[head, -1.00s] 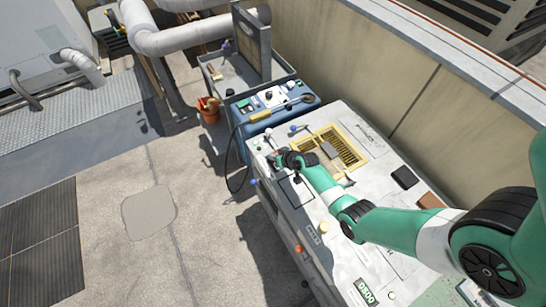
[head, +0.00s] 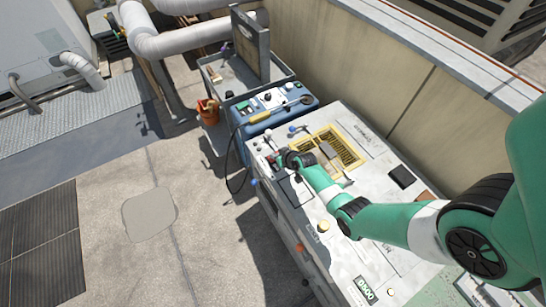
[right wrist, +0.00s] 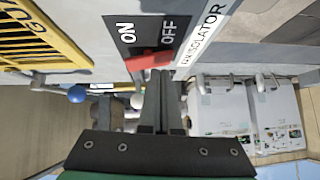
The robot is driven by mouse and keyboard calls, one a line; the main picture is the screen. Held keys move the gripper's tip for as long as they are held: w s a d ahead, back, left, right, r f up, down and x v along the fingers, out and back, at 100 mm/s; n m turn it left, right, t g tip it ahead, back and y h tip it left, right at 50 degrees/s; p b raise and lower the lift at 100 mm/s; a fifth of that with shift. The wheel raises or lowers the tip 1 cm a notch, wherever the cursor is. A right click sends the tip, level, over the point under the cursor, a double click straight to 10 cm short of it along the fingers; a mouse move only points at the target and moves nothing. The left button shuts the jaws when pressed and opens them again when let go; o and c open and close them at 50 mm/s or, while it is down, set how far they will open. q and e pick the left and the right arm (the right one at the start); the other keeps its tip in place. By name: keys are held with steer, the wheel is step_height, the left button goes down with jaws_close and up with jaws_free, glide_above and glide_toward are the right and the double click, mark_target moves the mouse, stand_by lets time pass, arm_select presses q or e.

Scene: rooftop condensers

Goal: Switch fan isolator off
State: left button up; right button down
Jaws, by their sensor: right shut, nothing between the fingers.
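The fan isolator is a black plate (right wrist: 128,34) marked ON on the left and OFF on the right, beside a white ISOLATOR label (right wrist: 205,30). Its red handle (right wrist: 147,61) lies across the lower part of the plate, beneath both words. My right gripper (right wrist: 163,75) is shut and empty, its fingertips at the right part of the red handle; I cannot tell if they touch. In the head view my right gripper (head: 276,159) is small, at the left edge of the pale unit top (head: 365,215). My left gripper is not in view.
A yellow-framed grille (head: 348,150) and a dark block (head: 402,177) are on the unit top. A blue knob (right wrist: 77,94) stands left of the fingers. A blue case (head: 270,115) and an orange bucket (head: 208,111) stand beyond. Open floor lies to the left.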

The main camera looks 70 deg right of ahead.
steer(key=s+a+r+p, duration=0.4)
steer(key=a+r+p, duration=0.2)
steer(key=r+p, duration=0.2)
step_height(320, 180, up, 3)
steer(key=shift+f+p, duration=0.1)
steer(key=shift+p, duration=0.3)
steer(key=shift+a, duration=0.15)
